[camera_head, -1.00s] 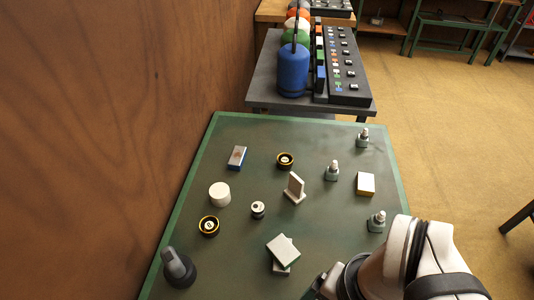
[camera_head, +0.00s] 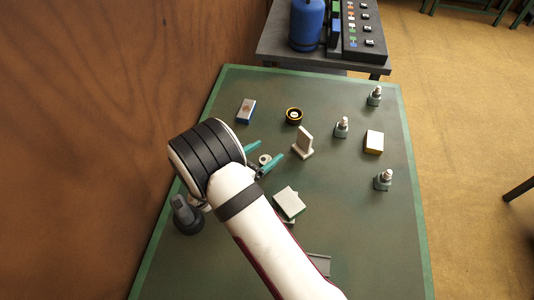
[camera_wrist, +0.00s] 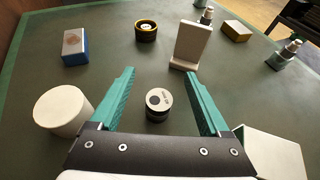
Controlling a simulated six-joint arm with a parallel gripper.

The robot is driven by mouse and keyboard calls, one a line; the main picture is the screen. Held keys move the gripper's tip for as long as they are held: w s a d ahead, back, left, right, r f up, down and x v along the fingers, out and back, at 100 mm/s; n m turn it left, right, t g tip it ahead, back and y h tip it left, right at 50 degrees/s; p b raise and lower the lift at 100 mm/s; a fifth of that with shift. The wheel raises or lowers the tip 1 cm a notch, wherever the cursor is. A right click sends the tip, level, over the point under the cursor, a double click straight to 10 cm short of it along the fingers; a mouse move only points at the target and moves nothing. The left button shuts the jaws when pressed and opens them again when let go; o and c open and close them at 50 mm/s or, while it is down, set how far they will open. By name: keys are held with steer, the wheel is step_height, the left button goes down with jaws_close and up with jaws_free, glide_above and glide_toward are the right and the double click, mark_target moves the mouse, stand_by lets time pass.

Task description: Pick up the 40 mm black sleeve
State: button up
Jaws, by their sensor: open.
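My gripper (camera_head: 266,150) is open, with its teal fingers apart over the table. In the wrist view the open fingers (camera_wrist: 160,73) stand on either side of a short cylinder (camera_wrist: 157,104) with a pale marked top and a dark lower side. It also shows between the fingers in the head view (camera_head: 264,159). It stands upright and I see no finger touching it. A black ring with a gold rim (camera_head: 294,115) sits beyond my gripper and shows in the wrist view too (camera_wrist: 146,31). I cannot read any size to tell which is the 40 mm sleeve.
A white cylinder (camera_wrist: 62,112) stands left of my fingers. A pale upright plate (camera_head: 303,142) stands close ahead. A blue-sided block (camera_head: 246,110), a yellow-sided block (camera_head: 374,142) and several small capped fittings are around. Pale plates (camera_head: 289,202) lie at right. The table's right front is mostly clear.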

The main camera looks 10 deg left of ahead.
mark_target(269, 157)
step_height(269, 157, down, 4)
steer(key=shift+d+r, duration=0.1)
steer(key=shift+r, duration=0.05)
steer(key=shift+x, duration=0.9)
steer(key=shift+w+d, duration=0.3)
steer(key=shift+w, duration=0.15)
jaws_close()
